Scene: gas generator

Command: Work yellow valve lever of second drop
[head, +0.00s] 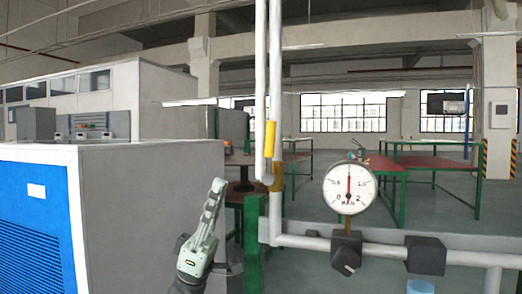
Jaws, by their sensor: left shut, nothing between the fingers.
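Two white vertical pipes run side by side down the middle of the head view. I cannot tell for sure which drop each belongs to. The left pipe (260,95) ends near the lower yellow part; the right pipe (276,215) runs on down to a horizontal pipe. My left gripper (218,186) is shut and empty, pointing up, left of and lower than the upper lever, apart from it in the picture. My right gripper is not in view.
A round pressure gauge (350,187) stands on the horizontal pipe (385,251) at right, with dark fittings (425,255) below. A large grey cabinet with a blue grille (35,235) fills the left. Green-legged tables (440,166) stand behind.

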